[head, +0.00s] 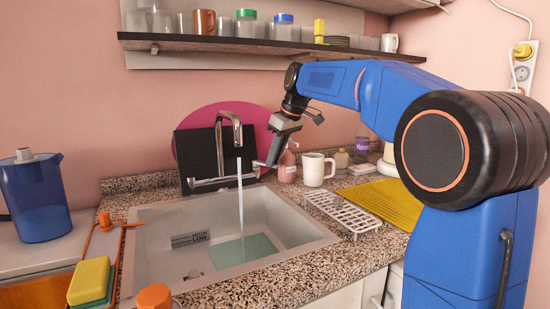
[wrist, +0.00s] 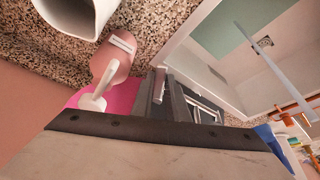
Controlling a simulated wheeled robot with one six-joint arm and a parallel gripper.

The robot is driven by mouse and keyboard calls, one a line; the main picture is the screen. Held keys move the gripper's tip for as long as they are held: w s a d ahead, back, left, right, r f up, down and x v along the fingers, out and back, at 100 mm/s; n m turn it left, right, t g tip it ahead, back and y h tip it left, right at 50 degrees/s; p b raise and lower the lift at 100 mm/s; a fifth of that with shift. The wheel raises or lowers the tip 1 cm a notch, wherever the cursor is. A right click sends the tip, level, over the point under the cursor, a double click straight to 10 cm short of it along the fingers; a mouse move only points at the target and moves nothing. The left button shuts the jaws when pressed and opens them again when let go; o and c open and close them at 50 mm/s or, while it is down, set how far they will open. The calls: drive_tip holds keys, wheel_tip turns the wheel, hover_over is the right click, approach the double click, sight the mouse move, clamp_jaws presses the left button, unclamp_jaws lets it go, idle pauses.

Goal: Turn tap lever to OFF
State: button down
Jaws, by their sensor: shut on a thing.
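The chrome tap (head: 222,150) stands at the back of the sink, its curved spout over the basin. A stream of water (head: 240,195) runs from the spout into the sink. The tap lever (head: 262,165) is at the right end of the tap body. My gripper (head: 272,156) reaches down to this end from the upper right and is shut on the lever; its fingers partly hide it. In the wrist view the gripper body fills the bottom, and the grip itself is hard to make out. The stream also shows there (wrist: 268,50).
A pink soap bottle (head: 287,168) and a white mug (head: 314,170) stand close right of my gripper. A dark board (head: 197,150) leans behind the tap. A white rack (head: 342,214) lies right of the sink (head: 283,216). A shelf (head: 220,43) runs above.

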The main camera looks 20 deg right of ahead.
drive_tip(key=s+a+m+t+h, duration=0.1)
drive_tip(key=a+m+h, duration=0.2)
drive_tip(key=m, duration=0.6)
drive_tip(key=shift+s+a, duration=0.35)
drive_tip(key=shift+a, duration=1.05)
drive_tip(key=shift+m, duration=0.3)
drive_tip(key=c, duration=1.7)
unclamp_jaws()
drive_tip(key=shift+d, duration=0.1)
